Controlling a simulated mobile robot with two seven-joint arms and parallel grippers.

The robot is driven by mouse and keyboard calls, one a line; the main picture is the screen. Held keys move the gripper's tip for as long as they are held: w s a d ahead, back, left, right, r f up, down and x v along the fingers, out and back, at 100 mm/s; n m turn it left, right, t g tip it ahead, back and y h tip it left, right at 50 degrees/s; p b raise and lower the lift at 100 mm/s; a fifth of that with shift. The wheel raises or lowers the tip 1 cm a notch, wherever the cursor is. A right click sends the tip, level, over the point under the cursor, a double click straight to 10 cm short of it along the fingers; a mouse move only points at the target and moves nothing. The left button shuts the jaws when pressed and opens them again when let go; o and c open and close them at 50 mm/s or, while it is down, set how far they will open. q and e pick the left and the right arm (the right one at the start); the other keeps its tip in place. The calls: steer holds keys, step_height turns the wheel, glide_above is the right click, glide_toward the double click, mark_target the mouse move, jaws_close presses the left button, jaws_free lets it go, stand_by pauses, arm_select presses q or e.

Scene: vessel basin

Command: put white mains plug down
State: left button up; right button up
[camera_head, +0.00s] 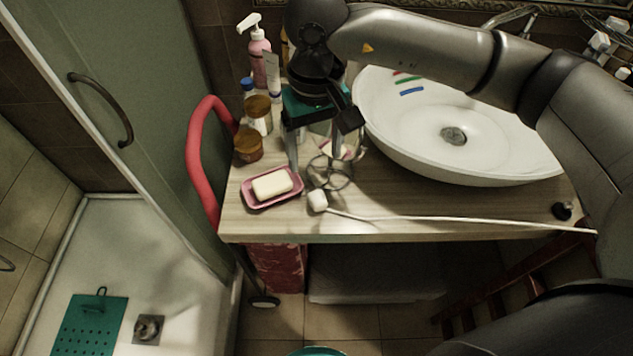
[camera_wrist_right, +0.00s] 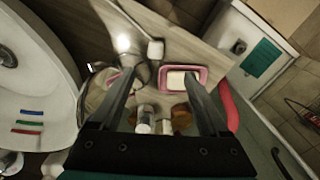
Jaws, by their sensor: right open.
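The white mains plug (camera_head: 317,200) lies on the wooden counter (camera_head: 410,225) near its front edge, its white cable running off to the right. The plug also shows in the right wrist view (camera_wrist_right: 155,49), beyond my fingertips. My right gripper (camera_head: 317,167) is open above the counter, pointing down, with nothing held between its fingers. The plug is apart from the fingers. In the wrist view the open fingers (camera_wrist_right: 159,76) frame the counter between the soap dish and a wire object. My left gripper is not in view.
A pink soap dish (camera_head: 256,204) with soap (camera_head: 271,185) sits left of the plug. A wire ring object (camera_head: 331,174) stands just behind the plug. Brown-lidded jars (camera_head: 249,148) and a pink pump bottle (camera_head: 259,60) stand behind. The white basin (camera_head: 500,150) fills the right.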

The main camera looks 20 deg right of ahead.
glide_above(318, 197)
steer(key=f, duration=0.9)
steer(key=shift+s+a+f, duration=0.25)
steer(key=shift+s+f, duration=0.05)
steer(key=shift+s, duration=0.05)
steer(key=shift+w+d+f, duration=0.15)
steer(key=shift+w+f, duration=0.05)
steer(key=shift+f, duration=1.2)
steer(key=shift+w+d+f, duration=0.1)
steer(key=shift+w+f, duration=0.1)
steer(key=shift+f, duration=1.15)
jaws_close()
